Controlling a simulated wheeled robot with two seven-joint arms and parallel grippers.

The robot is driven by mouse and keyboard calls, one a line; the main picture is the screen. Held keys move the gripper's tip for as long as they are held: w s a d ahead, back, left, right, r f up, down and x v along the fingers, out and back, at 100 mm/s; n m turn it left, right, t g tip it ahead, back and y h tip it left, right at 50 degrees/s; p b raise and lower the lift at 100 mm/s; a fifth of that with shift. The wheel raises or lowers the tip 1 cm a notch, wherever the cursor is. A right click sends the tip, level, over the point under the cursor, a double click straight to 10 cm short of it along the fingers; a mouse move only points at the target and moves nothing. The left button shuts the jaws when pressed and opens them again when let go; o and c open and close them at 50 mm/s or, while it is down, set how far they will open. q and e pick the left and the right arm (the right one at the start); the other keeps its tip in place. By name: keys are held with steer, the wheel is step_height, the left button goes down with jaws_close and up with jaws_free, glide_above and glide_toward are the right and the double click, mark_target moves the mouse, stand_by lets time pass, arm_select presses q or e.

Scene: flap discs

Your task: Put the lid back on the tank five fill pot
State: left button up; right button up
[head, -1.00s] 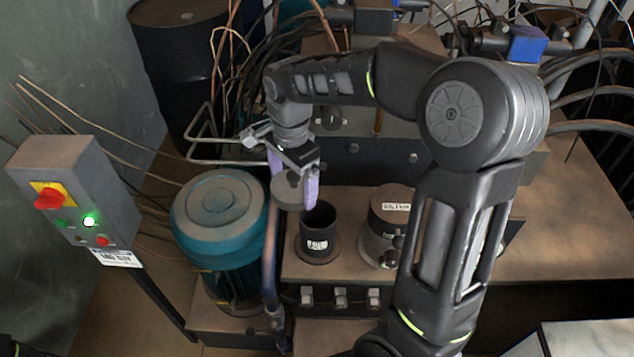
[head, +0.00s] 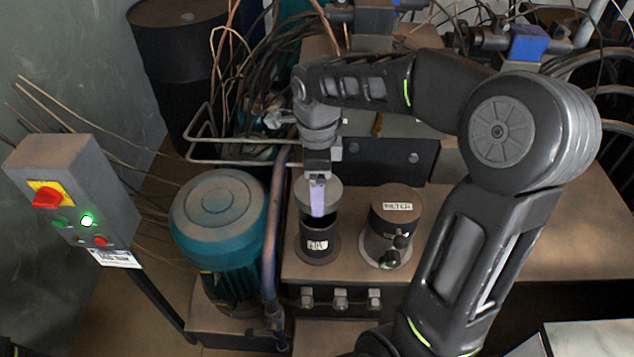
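The fill pot (head: 318,240) is a dark, open-topped cylinder with a white label on a round flange; I cannot read the label. My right gripper (head: 317,200) comes down from above it, its purple finger in front of the grey round lid (head: 333,193). The gripper is shut on the lid. The lid is over the back part of the pot mouth, and the dark opening shows below its front edge. I cannot tell whether lid and rim touch. My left gripper is not in view.
A second cylinder (head: 396,210) with a white label and small knobs stands right of the pot. A teal motor (head: 218,215) and an upright pipe (head: 270,240) are on the left. A control box (head: 75,190) has a lit green lamp. Cables and a bent rail lie behind.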

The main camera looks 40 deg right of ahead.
steer(key=shift+f+b, duration=1.9)
steer(key=shift+f, duration=0.9)
steer(key=shift+f+b, duration=1.45)
steer(key=shift+f, duration=0.1)
steer(key=o, duration=1.3)
steer(key=shift+r, duration=0.15)
step_height(320, 180, up, 6)
steer(key=p, duration=0.4)
